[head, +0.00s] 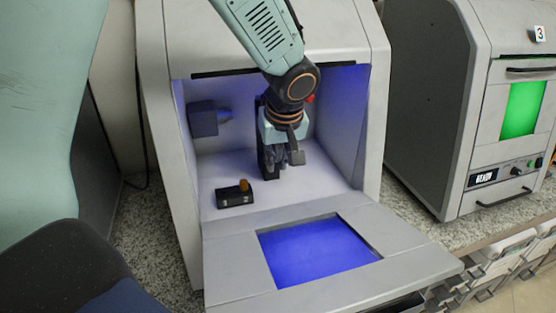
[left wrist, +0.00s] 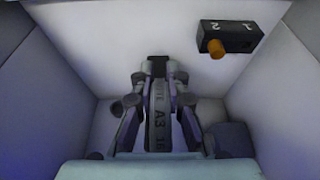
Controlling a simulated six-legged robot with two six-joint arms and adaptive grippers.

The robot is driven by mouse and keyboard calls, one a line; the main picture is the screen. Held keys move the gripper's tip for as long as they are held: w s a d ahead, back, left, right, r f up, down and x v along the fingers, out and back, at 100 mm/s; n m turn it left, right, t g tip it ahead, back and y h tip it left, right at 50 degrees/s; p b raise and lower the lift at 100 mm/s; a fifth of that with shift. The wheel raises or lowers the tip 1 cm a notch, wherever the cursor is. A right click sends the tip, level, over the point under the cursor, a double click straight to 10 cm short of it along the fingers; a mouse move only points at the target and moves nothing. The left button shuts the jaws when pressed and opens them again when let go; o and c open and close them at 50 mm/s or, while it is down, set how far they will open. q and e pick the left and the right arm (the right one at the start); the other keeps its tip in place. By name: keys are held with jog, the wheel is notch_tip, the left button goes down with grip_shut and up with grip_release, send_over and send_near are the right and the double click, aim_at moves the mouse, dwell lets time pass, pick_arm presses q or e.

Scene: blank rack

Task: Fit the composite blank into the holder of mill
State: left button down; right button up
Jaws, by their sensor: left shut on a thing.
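The mill (head: 160,120) stands with its front door folded down and its chamber lit blue. My left gripper (head: 281,160) is inside the chamber, pointing down; it also shows in the left wrist view (left wrist: 158,77). It is shut on the composite blank (left wrist: 160,110), a grey piece marked "A3" that lies between the fingers. In the head view the fingers mostly hide the blank. A dark upright part (head: 268,165) stands by the fingertips; I cannot tell whether it is the holder or whether the blank touches it. My right gripper is not in view.
A black block with an orange knob (head: 235,196), marked 1 and 2 in the wrist view (left wrist: 228,37), sits on the chamber floor. A dark spindle housing (head: 203,119) juts from the left wall. The open door (head: 225,260) lies in front. Machine 3 (head: 425,100) stands right.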

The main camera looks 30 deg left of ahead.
pick_arm(q)
jog(key=shift+w+a+f, duration=0.15)
jog(key=shift+w+f, duration=0.05)
jog(key=shift+w, duration=0.15)
jog(key=shift+s+r, duration=0.2)
jog(key=shift+s, duration=0.1)
jog(key=shift+w+d+f, duration=0.2)
jog(key=shift+w+f, duration=0.05)
jog(key=shift+w, duration=0.2)
jog(key=shift+s, duration=0.1)
jog(key=shift+s+r, duration=0.1)
jog(key=shift+s, duration=0.05)
jog(key=shift+w, duration=0.2)
jog(key=shift+s, duration=0.2)
jog(key=shift+w+a+b, duration=0.25)
jog(key=shift+w+b, duration=0.05)
jog(key=shift+w, duration=0.05)
